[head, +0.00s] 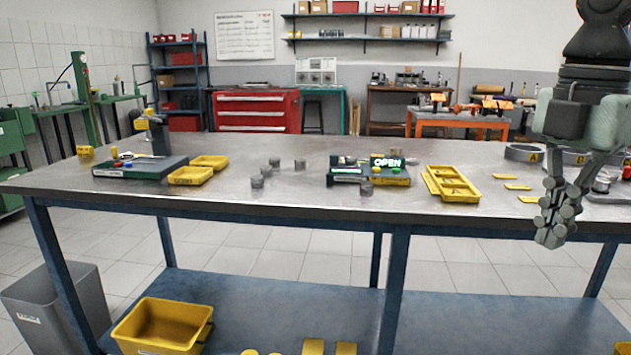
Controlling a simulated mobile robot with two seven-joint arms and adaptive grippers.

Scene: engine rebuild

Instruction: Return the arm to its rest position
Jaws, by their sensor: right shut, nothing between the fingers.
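My right gripper (558,212) hangs at the right side of the head view, fingers pointing down. It is shut, and I see nothing between its fingers. It shows in front of the right part of the metal workbench (330,207), near its front edge, and partly covers the items behind it. My left gripper is not in view.
Labelled grey rings (524,152) stand near my right gripper. A yellow crate (162,326) sits on the lower shelf.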

